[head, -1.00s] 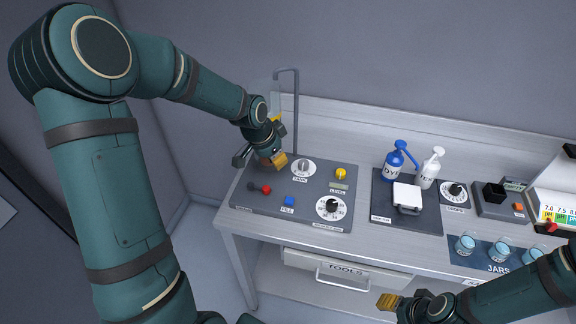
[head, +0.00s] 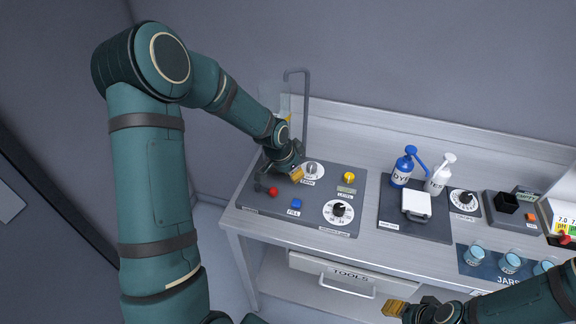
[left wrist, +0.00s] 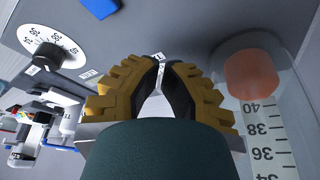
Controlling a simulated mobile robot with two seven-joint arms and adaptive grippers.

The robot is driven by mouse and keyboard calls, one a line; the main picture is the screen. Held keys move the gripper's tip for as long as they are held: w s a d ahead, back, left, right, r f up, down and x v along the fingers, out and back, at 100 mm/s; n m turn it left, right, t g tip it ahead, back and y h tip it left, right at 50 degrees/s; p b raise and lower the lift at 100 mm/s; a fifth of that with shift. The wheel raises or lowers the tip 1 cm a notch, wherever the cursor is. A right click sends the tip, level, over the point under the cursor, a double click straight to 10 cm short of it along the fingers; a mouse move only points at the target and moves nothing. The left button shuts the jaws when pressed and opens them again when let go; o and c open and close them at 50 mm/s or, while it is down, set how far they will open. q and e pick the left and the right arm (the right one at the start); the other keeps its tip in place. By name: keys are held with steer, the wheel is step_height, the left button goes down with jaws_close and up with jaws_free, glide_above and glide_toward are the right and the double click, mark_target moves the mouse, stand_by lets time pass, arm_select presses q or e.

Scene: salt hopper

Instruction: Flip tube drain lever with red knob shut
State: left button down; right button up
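The red knob (head: 272,191) sits on the dark panel (head: 245,209) at the left end of the bench, with a dark lever part (head: 258,187) just left of it. My left gripper (head: 297,175) is over the panel, up and right of the knob, apart from it and near a dial. In the left wrist view my left gripper's fingertips (left wrist: 161,62) almost meet, with nothing between them. A clear tube with a number scale (left wrist: 263,135) stands beside them, with an orange-red round shape (left wrist: 250,75) at it. My right gripper (head: 394,308) hangs in front of the bench, fingers together.
The panel also holds a blue button (head: 296,203), a yellow knob (head: 349,177) and a white dial (head: 339,212). A thin bent pipe (head: 306,105) rises behind. A blue bottle (head: 402,168), a white bottle (head: 437,182) and jars (head: 510,261) stand to the right.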

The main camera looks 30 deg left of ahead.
mark_target(288, 191)
arm_select(q)
step_height(288, 191, down, 3)
steer(key=shift+w+r, duration=0.1)
steer(key=shift+r, duration=0.1)
steer(key=shift+s+a+f, duration=0.1)
steer(key=shift+s+a, duration=0.15)
steer(key=shift+s, duration=0.3)
steer(key=shift+s+a, duration=0.25)
steer(key=shift+s, duration=0.25)
steer(key=shift+s+a, duration=0.1)
steer(key=shift+s, duration=0.2)
steer(key=shift+s+f, duration=0.1)
steer(key=shift+f, duration=0.05)
arm_select(e)
steer(key=shift+r, duration=0.25)
arm_select(q)
steer(key=shift+p, duration=0.3)
steer(key=shift+s+m, duration=0.3)
arm_select(e)
steer(key=shift+s+r, duration=0.25)
steer(key=shift+s, duration=0.6)
